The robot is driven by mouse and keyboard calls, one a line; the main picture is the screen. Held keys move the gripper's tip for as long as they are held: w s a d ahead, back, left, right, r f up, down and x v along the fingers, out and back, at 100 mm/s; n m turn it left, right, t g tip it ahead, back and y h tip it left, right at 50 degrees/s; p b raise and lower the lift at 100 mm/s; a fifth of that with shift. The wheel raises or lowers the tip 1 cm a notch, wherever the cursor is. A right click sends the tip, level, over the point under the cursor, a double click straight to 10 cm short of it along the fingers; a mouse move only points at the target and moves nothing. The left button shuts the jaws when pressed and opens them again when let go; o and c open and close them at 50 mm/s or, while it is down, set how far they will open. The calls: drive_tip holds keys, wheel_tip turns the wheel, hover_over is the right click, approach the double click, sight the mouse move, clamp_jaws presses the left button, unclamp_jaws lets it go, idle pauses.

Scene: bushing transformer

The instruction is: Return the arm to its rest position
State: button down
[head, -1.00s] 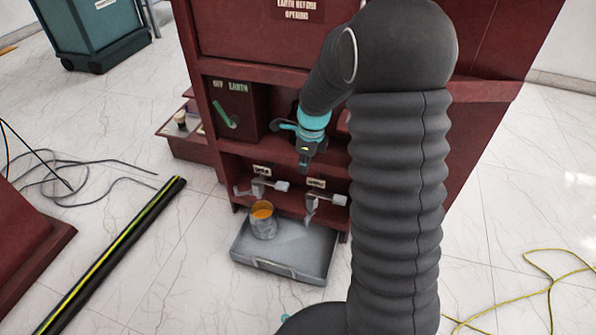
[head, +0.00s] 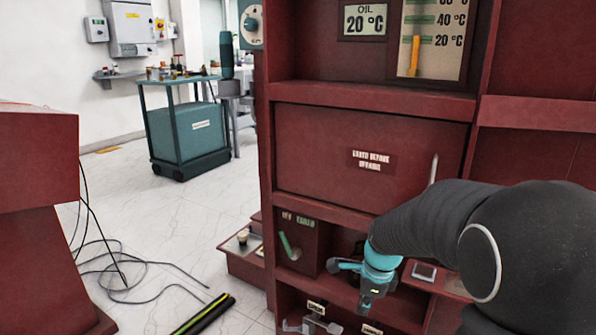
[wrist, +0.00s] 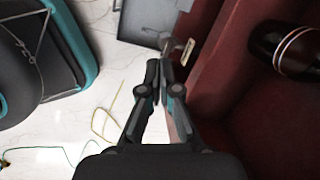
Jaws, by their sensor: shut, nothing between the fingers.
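My arm (head: 430,228), in a ribbed black sleeve, reaches in from the right of the head view. It bends down in front of the red transformer cabinet (head: 258,180). My gripper (head: 366,304), black with a teal wrist, hangs in front of the cabinet's lower open shelf, right of the OFF/EARTH switch (head: 290,247). In the wrist view my gripper (wrist: 159,72) has its two fingers together with nothing between them. The fingers seem clear of the cabinet wall (wrist: 240,110) on the right. No rest position is marked in view.
Valve handles (head: 312,325) show below my gripper. A grey tray (wrist: 140,15) lies beyond the fingertips in the wrist view. A yellow cable (wrist: 105,122) lies on the floor. A teal cart (head: 188,140) stands at the back left. Black cables (head: 120,270) lie on the left floor.

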drive_tip(key=s+r+n+t+p, duration=0.1)
drive_tip(key=s+r+n+t, duration=0.1)
drive_tip(key=s+r+n, duration=0.6)
drive_tip(key=s+r+n+t+h+p, duration=0.1)
drive_tip(key=s+r+n+t, duration=0.1)
drive_tip(key=s+r+n, duration=0.5)
drive_tip(key=s+n, duration=0.5)
drive_tip(key=s, duration=0.3)
drive_tip(key=shift+a+r+p, duration=0.2)
drive_tip(key=shift+r+p, duration=0.15)
drive_tip(key=shift+p, duration=0.05)
